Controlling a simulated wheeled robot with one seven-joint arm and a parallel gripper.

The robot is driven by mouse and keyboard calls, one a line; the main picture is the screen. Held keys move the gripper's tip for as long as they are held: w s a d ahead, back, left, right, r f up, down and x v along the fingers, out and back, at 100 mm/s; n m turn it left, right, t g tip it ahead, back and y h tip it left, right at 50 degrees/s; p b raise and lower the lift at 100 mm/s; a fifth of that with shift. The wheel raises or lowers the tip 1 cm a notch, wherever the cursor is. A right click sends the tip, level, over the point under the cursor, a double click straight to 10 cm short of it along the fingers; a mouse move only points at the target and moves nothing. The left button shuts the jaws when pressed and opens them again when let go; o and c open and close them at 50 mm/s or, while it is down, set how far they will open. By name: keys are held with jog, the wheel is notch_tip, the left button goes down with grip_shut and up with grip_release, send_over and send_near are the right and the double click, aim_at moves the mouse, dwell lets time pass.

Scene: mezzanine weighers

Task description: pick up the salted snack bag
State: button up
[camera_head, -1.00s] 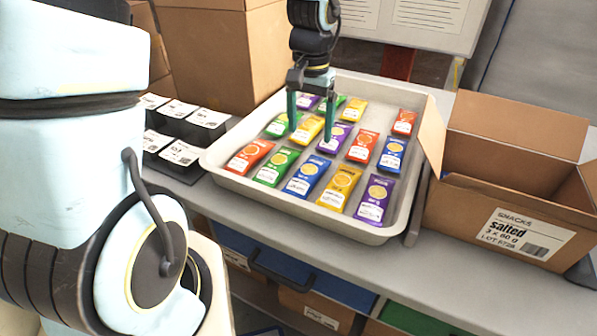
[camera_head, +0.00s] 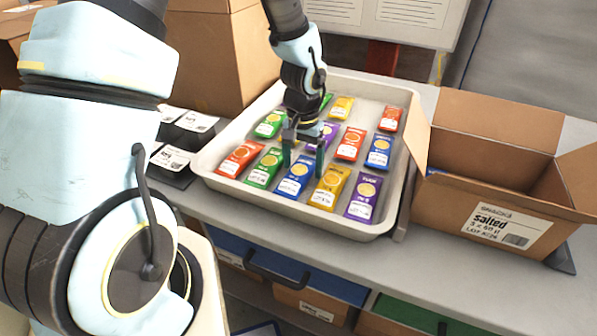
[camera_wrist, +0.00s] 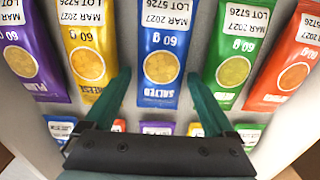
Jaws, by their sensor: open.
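The salted snack bag is a blue packet (camera_head: 295,186) in the middle of the front row on the pale tray. In the wrist view the blue bag (camera_wrist: 162,65) shows a yellow disc, the word "SALTED" upside down and a white date label. My gripper (camera_head: 303,167) is open and empty, pointing down over this bag. In the wrist view its green fingers (camera_wrist: 159,80) sit on either side of the bag's end, near the gaps to the yellow bag (camera_wrist: 88,55) and the green bag (camera_wrist: 235,60). Contact cannot be told. Another blue bag (camera_head: 380,150) lies further right.
The raised-rim tray (camera_head: 222,187) holds several orange, green, yellow and purple bags in rows. An open cardboard box (camera_head: 455,205) labelled "salted" stands to its right. Black-and-white packs (camera_head: 172,160) and a tall carton (camera_head: 215,60) are at the left.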

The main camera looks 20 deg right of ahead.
jog(key=shift+f, duration=0.35)
jog(key=c, duration=1.1)
jog(key=shift+r, duration=0.2)
